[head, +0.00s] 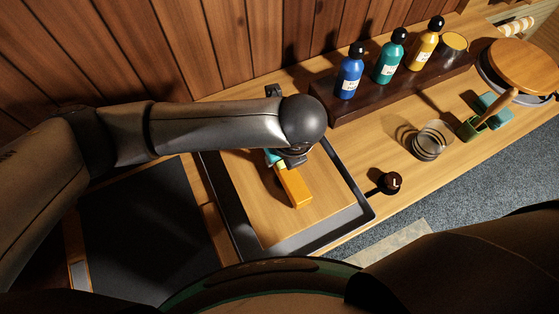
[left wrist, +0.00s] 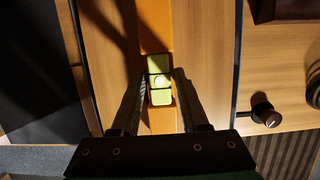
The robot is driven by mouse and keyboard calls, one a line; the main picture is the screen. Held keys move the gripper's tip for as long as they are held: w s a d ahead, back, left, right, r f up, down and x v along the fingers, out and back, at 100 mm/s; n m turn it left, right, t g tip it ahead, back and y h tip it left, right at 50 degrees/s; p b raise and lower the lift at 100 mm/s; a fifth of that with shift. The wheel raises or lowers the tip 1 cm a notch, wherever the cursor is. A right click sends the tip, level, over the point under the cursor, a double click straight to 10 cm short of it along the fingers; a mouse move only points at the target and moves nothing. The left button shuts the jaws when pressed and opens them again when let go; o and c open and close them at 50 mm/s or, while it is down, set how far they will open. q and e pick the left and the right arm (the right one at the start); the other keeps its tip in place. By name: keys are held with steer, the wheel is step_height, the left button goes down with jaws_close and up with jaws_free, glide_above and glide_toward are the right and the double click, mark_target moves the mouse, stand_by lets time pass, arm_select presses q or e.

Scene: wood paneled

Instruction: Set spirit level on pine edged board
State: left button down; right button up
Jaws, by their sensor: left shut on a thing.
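The orange spirit level (head: 294,187) has a yellow-green vial block, clear in the left wrist view (left wrist: 160,80). My left gripper (head: 284,160) is shut on it, with a finger on each side of the level in the left wrist view (left wrist: 162,100). The level is over a wood-surfaced tray with a dark rim (head: 248,215); whether it touches that surface I cannot tell. A dark panel with pale wood edging, likely the pine edged board (head: 143,215), lies to the left. My left arm hides part of the tray and the level's far end. My right gripper is not in view.
A dark stand (head: 400,85) holds blue (head: 349,75), teal (head: 389,60) and yellow (head: 425,48) bottles at the back. A black knob-like object (head: 390,182) and a glass jar (head: 432,142) stand right of the tray. The dark panel's surface is clear.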

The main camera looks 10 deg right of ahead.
arm_select(q)
steer(key=shift+f, duration=0.4)
stand_by(0.3)
jaws_free()
stand_by(0.4)
steer(key=p+v, duration=0.1)
steer(key=v, duration=1.4)
steer(key=shift+r, duration=0.2)
steer(key=shift+s, duration=0.1)
